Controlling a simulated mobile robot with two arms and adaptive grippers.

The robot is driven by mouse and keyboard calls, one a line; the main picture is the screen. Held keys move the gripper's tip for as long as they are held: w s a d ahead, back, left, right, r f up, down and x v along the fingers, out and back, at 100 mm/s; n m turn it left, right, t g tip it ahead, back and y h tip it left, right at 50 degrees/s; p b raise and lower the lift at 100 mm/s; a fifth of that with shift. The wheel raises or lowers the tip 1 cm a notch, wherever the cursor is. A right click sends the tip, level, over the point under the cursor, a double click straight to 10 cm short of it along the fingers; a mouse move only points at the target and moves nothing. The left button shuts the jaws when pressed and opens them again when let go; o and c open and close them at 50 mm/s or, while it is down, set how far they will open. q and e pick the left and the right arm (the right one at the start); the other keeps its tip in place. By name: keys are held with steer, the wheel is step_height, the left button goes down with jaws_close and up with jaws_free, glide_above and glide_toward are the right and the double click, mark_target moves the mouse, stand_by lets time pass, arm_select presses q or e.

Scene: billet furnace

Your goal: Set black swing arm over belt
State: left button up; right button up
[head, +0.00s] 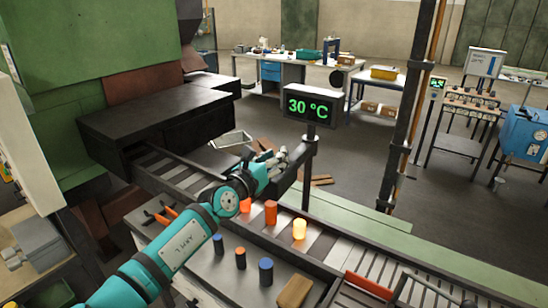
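My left gripper (281,156) is at the end of the teal arm, close to the display post. Its pale fingers are small and partly overlapped, so I cannot tell whether they hold anything. A dark bar (286,180), possibly the black swing arm, lies right beside and below the gripper, near the post; contact is unclear. The slatted belt (345,252) runs from under the dark furnace hood (160,112) to the lower right. My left arm hides part of it. My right gripper is not in view.
An orange billet (271,212) and a glowing yellow billet (299,229) stand on the line. A display (310,107) reads 30 °C. Blue and orange pegs (265,271) and a tan block (294,291) are on the front ledge. A red bar (369,285) sits at the lower right.

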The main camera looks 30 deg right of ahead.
arm_select(q)
steer(key=shift+s+d+r, duration=0.1)
steer(key=shift+d+r, duration=0.05)
steer(key=shift+r, duration=0.15)
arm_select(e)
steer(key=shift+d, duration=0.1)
arm_select(q)
steer(key=shift+r, duration=0.8)
step_height(320, 180, up, 7)
steer(key=shift+s+f, duration=0.15)
steer(key=shift+f, duration=0.05)
steer(key=shift+w+r, duration=0.3)
steer(key=shift+r, duration=0.35)
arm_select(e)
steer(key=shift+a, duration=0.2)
arm_select(q)
steer(key=shift+s, duration=0.1)
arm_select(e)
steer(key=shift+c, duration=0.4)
